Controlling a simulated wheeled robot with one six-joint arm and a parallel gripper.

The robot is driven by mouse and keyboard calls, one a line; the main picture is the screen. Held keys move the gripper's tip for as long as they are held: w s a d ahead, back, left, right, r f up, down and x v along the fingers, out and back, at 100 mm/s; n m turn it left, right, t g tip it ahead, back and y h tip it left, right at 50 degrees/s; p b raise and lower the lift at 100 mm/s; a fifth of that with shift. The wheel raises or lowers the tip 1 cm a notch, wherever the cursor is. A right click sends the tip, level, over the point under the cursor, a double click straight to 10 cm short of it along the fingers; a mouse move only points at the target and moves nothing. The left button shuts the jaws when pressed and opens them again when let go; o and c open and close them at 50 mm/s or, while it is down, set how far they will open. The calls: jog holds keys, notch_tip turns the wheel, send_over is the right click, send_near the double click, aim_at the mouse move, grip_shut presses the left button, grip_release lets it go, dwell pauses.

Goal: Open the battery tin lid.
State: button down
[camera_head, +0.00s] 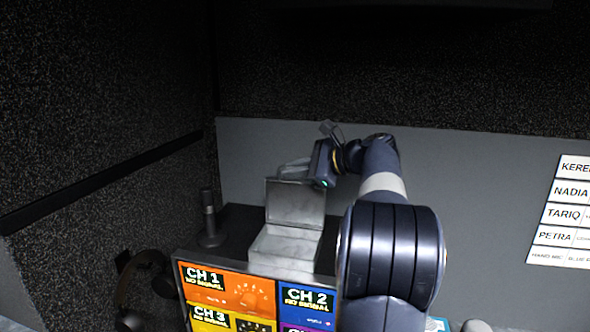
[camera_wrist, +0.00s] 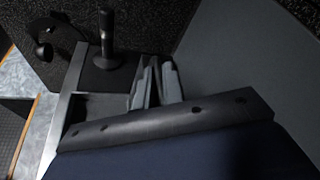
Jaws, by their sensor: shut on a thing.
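The battery tin (camera_head: 285,249) is a pale grey metal box on a dark surface behind the screen. Its lid (camera_head: 294,203) stands raised, roughly upright, at the back of the box. My gripper (camera_head: 288,170) reaches in from the right at the lid's top edge and is shut on the lid. The exact contact is small and partly hidden in the head view. In the wrist view the grey fingers (camera_wrist: 155,86) show close together beyond my dark gripper body; the tin is hard to make out there.
A dark microphone (camera_head: 209,219) stands left of the tin, and it also shows in the wrist view (camera_wrist: 107,42). Headphones (camera_head: 140,285) hang further left. A colourful channel screen (camera_head: 250,300) stands in front. A grey wall panel (camera_head: 480,190) is behind.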

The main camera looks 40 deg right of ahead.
jog(key=c, duration=1.5)
grip_release()
jog(key=b+v, duration=0.2)
jog(key=v, duration=0.9)
jog(key=shift+f, duration=0.1)
jog(key=shift+w, duration=0.1)
jog(key=shift+c, duration=0.5)
